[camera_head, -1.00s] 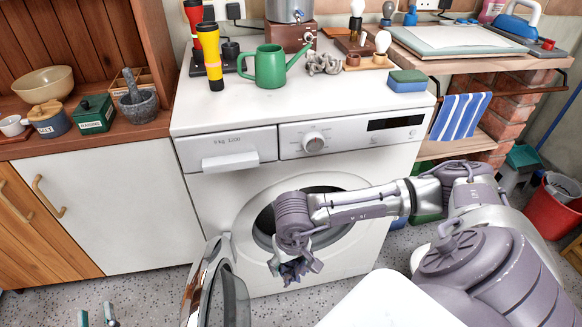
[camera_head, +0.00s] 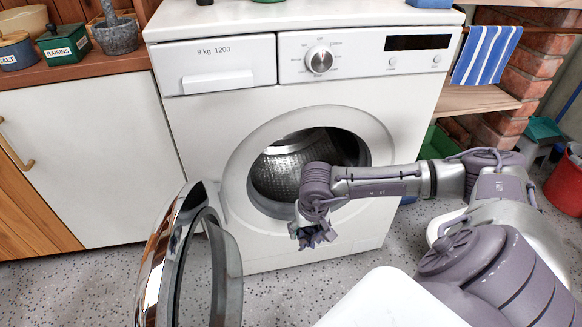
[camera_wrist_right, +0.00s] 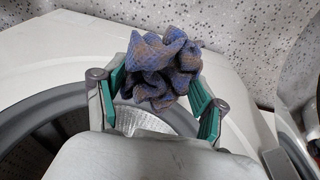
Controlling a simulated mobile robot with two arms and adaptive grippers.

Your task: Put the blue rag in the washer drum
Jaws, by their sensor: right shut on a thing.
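The crumpled blue rag (camera_wrist_right: 160,68) is gripped between the green finger pads of my right gripper (camera_wrist_right: 157,92) in the right wrist view. In the head view the right gripper (camera_head: 314,228) hangs in front of the lower right part of the washer opening, with the rag (camera_head: 318,239) at its tips. The washer drum (camera_head: 285,170) is seen through the open round port, partly hidden by my right arm. In the right wrist view the port's grey rim (camera_wrist_right: 85,99) lies to the left of and behind the gripper. My left gripper is not in view.
The washer's round door (camera_head: 160,265) stands open to the left of the port. A white cabinet (camera_head: 85,150) is at the left. A blue striped towel (camera_head: 487,55) hangs at the right near brickwork. The speckled floor (camera_head: 275,295) before the washer is clear.

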